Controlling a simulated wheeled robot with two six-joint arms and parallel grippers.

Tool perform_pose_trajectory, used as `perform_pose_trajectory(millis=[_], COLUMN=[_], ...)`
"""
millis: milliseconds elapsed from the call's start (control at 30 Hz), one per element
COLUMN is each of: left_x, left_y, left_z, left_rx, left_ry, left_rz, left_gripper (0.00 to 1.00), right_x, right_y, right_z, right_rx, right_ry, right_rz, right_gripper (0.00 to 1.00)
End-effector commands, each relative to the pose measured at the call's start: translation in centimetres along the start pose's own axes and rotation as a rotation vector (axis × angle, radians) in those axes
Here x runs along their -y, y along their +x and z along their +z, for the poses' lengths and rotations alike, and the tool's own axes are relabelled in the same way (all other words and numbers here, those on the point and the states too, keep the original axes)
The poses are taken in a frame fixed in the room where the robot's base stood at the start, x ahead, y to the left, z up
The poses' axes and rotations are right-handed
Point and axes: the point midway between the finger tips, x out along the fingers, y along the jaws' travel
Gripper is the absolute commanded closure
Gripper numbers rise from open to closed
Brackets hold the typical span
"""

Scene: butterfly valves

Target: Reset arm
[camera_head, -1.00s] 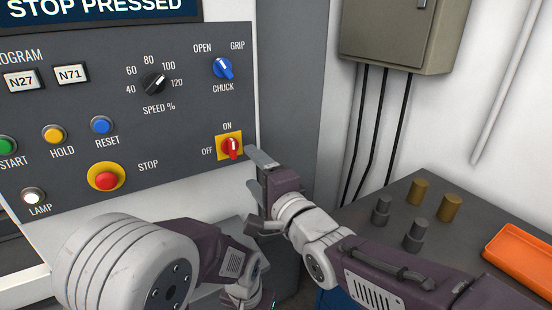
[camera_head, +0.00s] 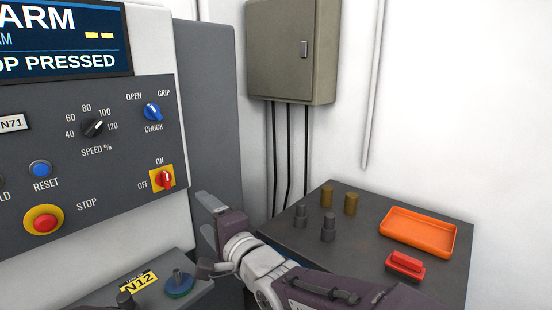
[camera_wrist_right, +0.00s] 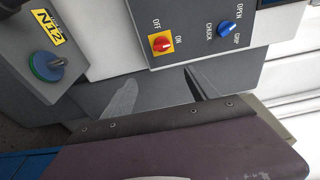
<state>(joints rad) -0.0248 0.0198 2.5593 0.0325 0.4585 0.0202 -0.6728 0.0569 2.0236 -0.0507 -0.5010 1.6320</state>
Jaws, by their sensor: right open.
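My right gripper (camera_head: 204,215) is open and empty in the head view. It is beside the lower right edge of the machine's control panel (camera_head: 110,205), apart from the red switch on its yellow plate (camera_head: 163,180). My right wrist view shows the two spread fingers (camera_wrist_right: 158,82) with nothing between them; the switch (camera_wrist_right: 161,44) is beyond them. The blue RESET button (camera_head: 40,168) and red STOP button (camera_head: 44,223) are on the panel's left. The display (camera_head: 65,40) reads "STOP PRESSED", partly cut off. My left gripper is not in view.
A dark table (camera_head: 380,270) at right holds several small cylinders (camera_head: 327,196), an orange tray (camera_head: 420,252) and a red object (camera_head: 405,265). A lower ledge (camera_head: 100,290) labelled N12 carries a green-and-blue knob (camera_head: 179,284). A grey cabinet (camera_head: 290,50) hangs behind.

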Motion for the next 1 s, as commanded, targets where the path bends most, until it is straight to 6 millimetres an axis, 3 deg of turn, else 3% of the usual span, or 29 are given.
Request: perform_pose_trajectory(millis=[133, 267, 367, 433, 533, 667, 800, 900, 1000], left_x=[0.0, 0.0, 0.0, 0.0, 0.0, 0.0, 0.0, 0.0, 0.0], left_y=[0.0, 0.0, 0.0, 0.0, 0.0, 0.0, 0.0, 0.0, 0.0], left_z=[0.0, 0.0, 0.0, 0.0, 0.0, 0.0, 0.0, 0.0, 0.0], left_rx=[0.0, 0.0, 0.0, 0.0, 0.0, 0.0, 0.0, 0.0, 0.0], left_ry=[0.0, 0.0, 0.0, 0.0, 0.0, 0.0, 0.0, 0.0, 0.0], left_rz=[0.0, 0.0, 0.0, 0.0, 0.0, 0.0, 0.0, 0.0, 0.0], left_gripper=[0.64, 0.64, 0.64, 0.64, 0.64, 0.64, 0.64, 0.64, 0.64], right_x=[-1.5, -4.6, -8.5, -12.4, -18.9, -26.2, -31.4, -33.4, -34.0], right_y=[-0.9, -2.6, -5.2, -8.3, -14.2, -22.2, -28.9, -32.5, -34.5], right_z=[-5.6, -11.0, -15.7, -19.1, -22.3, -22.4, -18.7, -15.6, -13.8], right_rx=[-0.109, -0.218, -0.314, -0.379, -0.414, -0.3, -0.008, 0.265, 0.505], right_ry=[0.006, 0.004, -0.035, -0.087, -0.184, -0.313, -0.45, -0.56, -0.676], right_rz=[0.035, 0.122, 0.248, 0.389, 0.653, 0.999, 1.271, 1.384, 1.416], right_gripper=[0.32, 0.32, 0.32, 0.32, 0.32, 0.32, 0.32, 0.32, 0.32])
